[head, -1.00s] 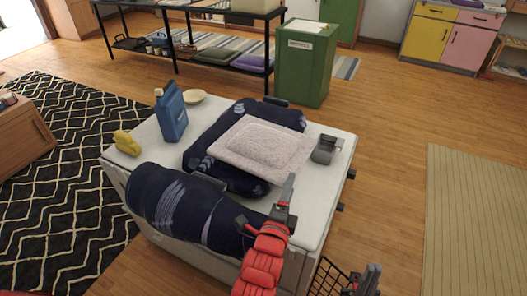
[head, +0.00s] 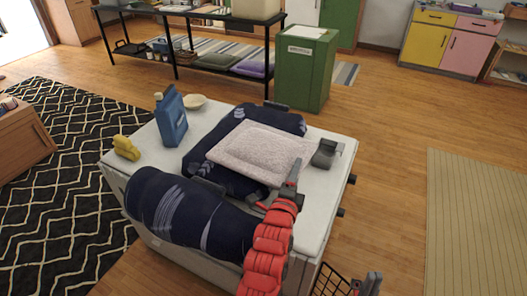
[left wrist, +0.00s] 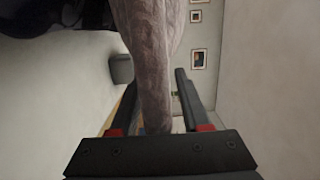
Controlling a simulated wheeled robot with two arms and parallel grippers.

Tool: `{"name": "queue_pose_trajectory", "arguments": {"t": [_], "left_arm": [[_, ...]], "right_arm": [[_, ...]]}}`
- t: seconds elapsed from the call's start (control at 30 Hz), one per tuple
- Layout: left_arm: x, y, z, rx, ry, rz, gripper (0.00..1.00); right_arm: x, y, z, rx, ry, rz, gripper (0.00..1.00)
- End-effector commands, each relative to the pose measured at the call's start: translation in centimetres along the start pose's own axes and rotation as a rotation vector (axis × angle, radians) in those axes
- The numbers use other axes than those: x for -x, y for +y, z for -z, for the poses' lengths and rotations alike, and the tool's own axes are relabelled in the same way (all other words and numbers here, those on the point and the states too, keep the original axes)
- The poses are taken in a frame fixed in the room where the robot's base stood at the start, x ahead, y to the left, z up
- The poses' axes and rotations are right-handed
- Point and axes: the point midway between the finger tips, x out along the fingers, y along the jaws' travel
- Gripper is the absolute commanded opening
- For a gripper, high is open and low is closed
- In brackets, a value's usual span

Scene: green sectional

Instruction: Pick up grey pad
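The grey pad (head: 258,152) is a light, fuzzy rectangle lying on a dark blue patterned cushion (head: 207,165) on a white-topped cabinet. My left gripper (head: 279,187), on the red arm, is at the pad's near right corner. In the left wrist view, the pad (left wrist: 150,50) extends edge-on between the two open fingers (left wrist: 155,85), with a visible gap on the right; contact on the left is unclear. My right gripper (head: 364,286) shows only partly at the bottom edge, away from the pad; its opening is unclear.
On the cabinet top (head: 312,215) stand a blue bottle (head: 171,118), a yellow object (head: 126,148), a bowl (head: 195,102) and a grey object (head: 325,155). A black wire basket (head: 330,282) is below right.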

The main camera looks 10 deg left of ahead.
Motion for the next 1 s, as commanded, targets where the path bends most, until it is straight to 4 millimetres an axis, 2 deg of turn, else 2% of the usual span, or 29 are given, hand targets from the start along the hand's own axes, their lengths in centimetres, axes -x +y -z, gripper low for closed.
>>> {"name": "queue_pose_trajectory", "arguments": {"t": [0.03, 0.23, 0.63, 0.77, 0.9, 1.0], "left_arm": [[0.0, 0.0, 0.0, 0.0, 0.0, 0.0, 0.36], [0.0, 0.0, 0.0, 0.0, 0.0, 0.0, 0.0], [0.0, -0.5, 0.0, -0.003, 0.001, 0.0, 0.0], [0.0, -1.6, 0.0, -0.003, 0.001, 0.002, 0.0], [0.0, -3.7, 0.1, -0.005, 0.001, 0.004, 0.0], [1.4, -3.8, 1.6, -0.001, 0.007, 0.001, 0.0]], "right_arm": [[0.0, 0.0, 0.0, 0.0, 0.0, 0.0, 0.0], [0.0, 0.0, 0.0, 0.0, 0.0, 0.0, 0.0], [-0.1, 0.0, 0.0, 0.0, 0.0, 0.0, 0.0], [-0.3, 0.0, 0.1, 0.0, 0.0, 0.0, 0.0], [-0.6, 0.0, 0.1, 0.0, 0.0, 0.0, 0.0], [-0.8, 0.0, 0.1, 0.0, 0.0, 0.0, 0.0]]}}
